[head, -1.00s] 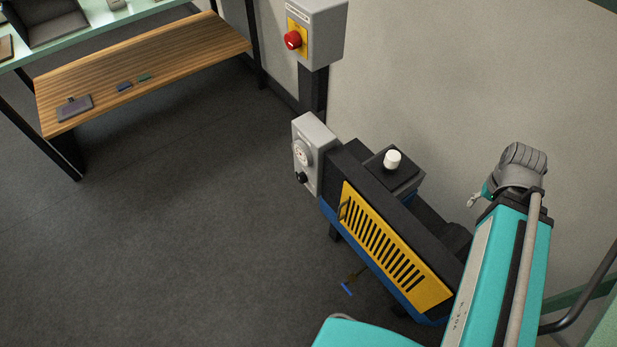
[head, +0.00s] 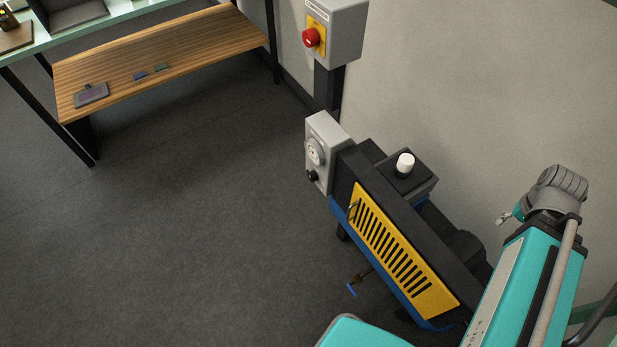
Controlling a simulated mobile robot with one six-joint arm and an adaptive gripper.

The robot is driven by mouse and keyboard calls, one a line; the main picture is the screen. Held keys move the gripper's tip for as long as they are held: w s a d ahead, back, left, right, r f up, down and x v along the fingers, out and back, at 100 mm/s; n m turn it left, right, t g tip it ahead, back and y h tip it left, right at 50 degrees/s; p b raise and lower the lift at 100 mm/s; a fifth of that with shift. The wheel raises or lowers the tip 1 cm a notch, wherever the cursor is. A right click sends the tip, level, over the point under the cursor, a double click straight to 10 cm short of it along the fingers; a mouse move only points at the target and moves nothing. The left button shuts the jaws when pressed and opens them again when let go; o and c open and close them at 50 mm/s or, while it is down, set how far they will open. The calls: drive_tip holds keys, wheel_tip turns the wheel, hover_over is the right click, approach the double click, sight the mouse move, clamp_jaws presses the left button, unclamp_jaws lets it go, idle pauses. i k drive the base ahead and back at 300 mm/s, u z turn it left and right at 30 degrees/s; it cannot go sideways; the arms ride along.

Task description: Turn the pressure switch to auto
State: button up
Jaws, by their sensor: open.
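The pressure switch is a grey box (head: 323,128) at the left end of the compressor-like machine, in the head view. A round white gauge (head: 315,151) sits on its face. A small black knob (head: 312,175) is below the gauge; its setting is too small to read. My gripper (head: 503,218) shows only as a small grey tip, mostly hidden behind my teal arm at the right. It is open and well apart from the switch, with nothing visible in it.
The machine has a yellow slotted panel (head: 397,250) and a white-capped black block (head: 405,163). A grey box with a red button (head: 311,37) stands on a post above. A blue-handled part (head: 352,288) is low under the machine. A wooden bench (head: 160,62) is at upper left; the floor between is clear.

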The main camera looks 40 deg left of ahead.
sight(312, 175)
drive_tip(key=u, duration=0.05)
drive_tip(key=k, duration=1.95)
drive_tip(key=u, duration=0.65)
drive_tip(key=i, duration=1.65)
drive_tip(key=z, duration=0.1)
